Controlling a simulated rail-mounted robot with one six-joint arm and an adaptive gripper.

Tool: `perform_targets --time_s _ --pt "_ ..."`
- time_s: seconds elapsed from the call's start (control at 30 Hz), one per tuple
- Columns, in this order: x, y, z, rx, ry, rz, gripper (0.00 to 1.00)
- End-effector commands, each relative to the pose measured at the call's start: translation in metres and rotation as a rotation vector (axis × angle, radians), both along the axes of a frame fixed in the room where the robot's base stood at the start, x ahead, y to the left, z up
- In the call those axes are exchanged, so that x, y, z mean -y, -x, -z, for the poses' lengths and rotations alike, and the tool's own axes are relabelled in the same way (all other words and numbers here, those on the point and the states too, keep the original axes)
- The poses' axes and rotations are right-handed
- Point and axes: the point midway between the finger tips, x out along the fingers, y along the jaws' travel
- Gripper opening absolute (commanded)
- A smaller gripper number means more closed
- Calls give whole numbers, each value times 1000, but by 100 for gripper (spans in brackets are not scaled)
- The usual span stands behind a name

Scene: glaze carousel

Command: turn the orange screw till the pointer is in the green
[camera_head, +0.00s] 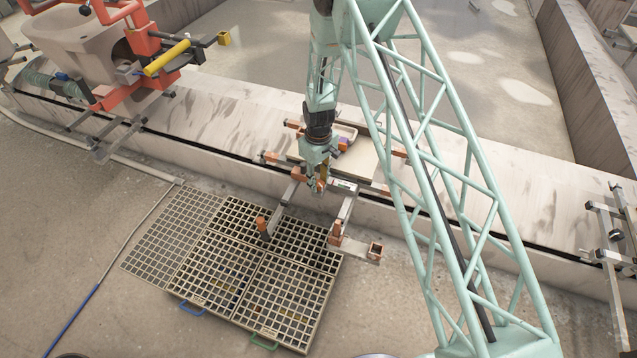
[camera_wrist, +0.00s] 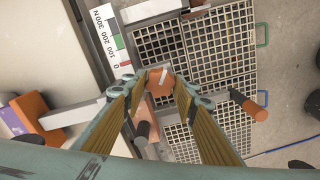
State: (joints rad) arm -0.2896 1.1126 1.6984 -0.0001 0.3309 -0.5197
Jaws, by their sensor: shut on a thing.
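The orange screw (camera_wrist: 158,84) shows in the wrist view as a round head with a pale mark, between the tips of my gripper (camera_wrist: 160,92). My gripper is shut on it, its yellow ribbed fingers to either side. In the head view my gripper (camera_head: 319,186) is at the clamp frame on the ledge, and the screw is largely hidden.
Metal floor grates (camera_head: 215,262) lie below the ledge. The clamp frame's bars (camera_head: 347,207) with orange ends stick out over the floor beside my gripper. An orange machine with a yellow cylinder (camera_head: 166,58) stands at upper left. Another metal frame (camera_head: 612,236) stands far right.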

Motion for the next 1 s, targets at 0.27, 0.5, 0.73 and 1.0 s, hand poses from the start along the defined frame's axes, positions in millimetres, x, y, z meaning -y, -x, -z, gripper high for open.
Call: perform_targets --time_s 0.27,0.5,0.73,1.0 --pt "0 -1 0 2 -1 215 16" --pt "0 -1 0 1 -1 403 16" --pt "0 -1 0 1 -1 581 16" --pt "0 -1 0 1 -1 758 16"
